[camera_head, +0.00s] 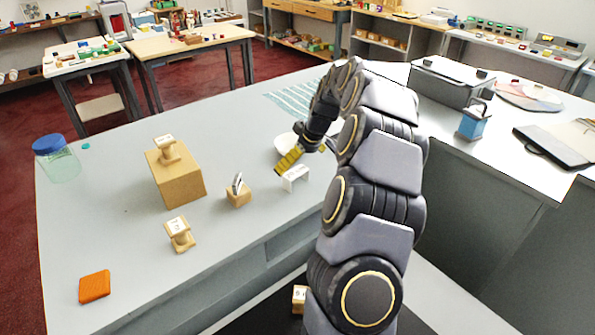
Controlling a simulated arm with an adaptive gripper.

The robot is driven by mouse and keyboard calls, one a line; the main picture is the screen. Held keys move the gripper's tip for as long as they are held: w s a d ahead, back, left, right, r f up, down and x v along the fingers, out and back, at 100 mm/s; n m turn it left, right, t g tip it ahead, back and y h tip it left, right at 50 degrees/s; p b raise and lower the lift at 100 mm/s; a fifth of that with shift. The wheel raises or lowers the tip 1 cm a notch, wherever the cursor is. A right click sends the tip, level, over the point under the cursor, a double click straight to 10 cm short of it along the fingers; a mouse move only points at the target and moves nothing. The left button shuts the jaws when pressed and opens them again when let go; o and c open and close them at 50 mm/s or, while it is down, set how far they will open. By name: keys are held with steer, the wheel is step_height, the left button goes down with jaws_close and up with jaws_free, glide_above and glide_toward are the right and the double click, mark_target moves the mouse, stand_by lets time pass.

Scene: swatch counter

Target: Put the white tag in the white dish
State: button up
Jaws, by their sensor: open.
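A white dish (281,143) stands on the grey counter, partly hidden behind my gripper. My gripper (289,160) is at the end of the arm, just in front of the dish, with yellow on its fingers. It is open, and I see nothing held in it. A small white bracket-like piece (296,174) stands on the counter just below and right of the fingers. A thin white and dark piece (237,183) stands tilted in a small wooden block (239,197) to the left. I cannot tell for certain which of these is the white tag.
An orange pad (94,287) and a blue-lidded jar (57,160) are at left. A striped cloth (292,98) lies behind.

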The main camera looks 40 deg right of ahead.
steer(key=s+a+r+g+y, duration=0.1)
steer(key=s+a+r, duration=0.25)
steer(key=a, duration=0.45)
steer(key=s+a+r+n+g, duration=0.1)
steer(key=s+a+r, duration=0.1)
steer(key=s+a, duration=0.35)
steer(key=s+a+r+g+y, duration=0.1)
steer(key=s+a+r, duration=0.15)
steer(key=a, duration=0.75)
steer(key=s+a+m+g+h, duration=0.1)
steer(key=s+a, duration=0.1)
steer(key=s, duration=0.8)
steer(key=s+a+f+m+g+h, duration=0.1)
steer(key=s+a+g, duration=0.1)
steer(key=s, duration=0.9)
steer(key=shift+s+a+f, duration=0.25)
steer(key=shift+s+a, duration=0.05)
steer(key=shift+a, duration=0.5)
steer(key=shift+w, duration=0.1)
